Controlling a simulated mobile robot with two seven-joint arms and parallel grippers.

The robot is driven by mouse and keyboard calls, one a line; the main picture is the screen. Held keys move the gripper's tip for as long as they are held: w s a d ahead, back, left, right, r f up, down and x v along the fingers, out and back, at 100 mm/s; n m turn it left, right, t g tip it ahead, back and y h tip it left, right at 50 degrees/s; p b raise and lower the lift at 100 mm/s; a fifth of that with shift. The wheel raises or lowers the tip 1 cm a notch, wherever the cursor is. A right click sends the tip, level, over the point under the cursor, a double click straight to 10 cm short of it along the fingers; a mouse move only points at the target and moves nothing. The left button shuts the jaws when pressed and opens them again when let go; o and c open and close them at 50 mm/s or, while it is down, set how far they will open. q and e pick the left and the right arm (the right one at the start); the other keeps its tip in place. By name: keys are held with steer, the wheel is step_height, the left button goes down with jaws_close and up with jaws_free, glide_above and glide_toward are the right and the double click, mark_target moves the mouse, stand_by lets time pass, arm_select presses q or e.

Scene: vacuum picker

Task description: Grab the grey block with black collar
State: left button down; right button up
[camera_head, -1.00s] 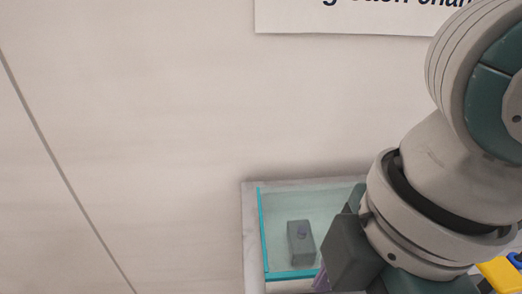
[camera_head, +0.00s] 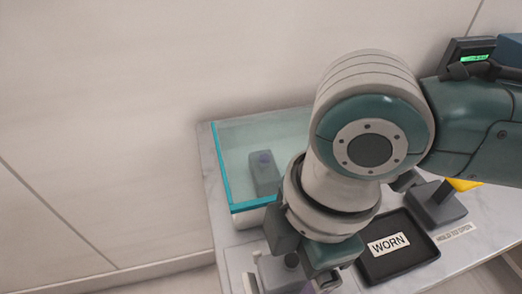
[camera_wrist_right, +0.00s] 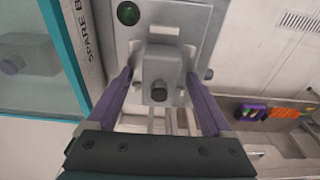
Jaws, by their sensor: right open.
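In the right wrist view, a grey block (camera_wrist_right: 157,66) with a dark round collar or stub on its near face sits at a grey fixture (camera_wrist_right: 203,42). My right gripper (camera_wrist_right: 159,76) is open, with its purple fingers on either side of the block. I cannot tell whether they touch it. In the head view, my right gripper (camera_head: 306,272) is low at the bottom edge over the grey fixture (camera_head: 272,272), and the arm hides most of the block. My left gripper is not in view.
A clear-walled bin (camera_head: 223,180) with teal edges holds another grey block (camera_head: 264,176) with a purple top. A black tray labelled WORN (camera_head: 403,265) lies right of my wrist. A grey block-like stand (camera_head: 437,205) is beyond it. The wall is close behind.

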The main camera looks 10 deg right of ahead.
jaws_close()
stand_by(0.6)
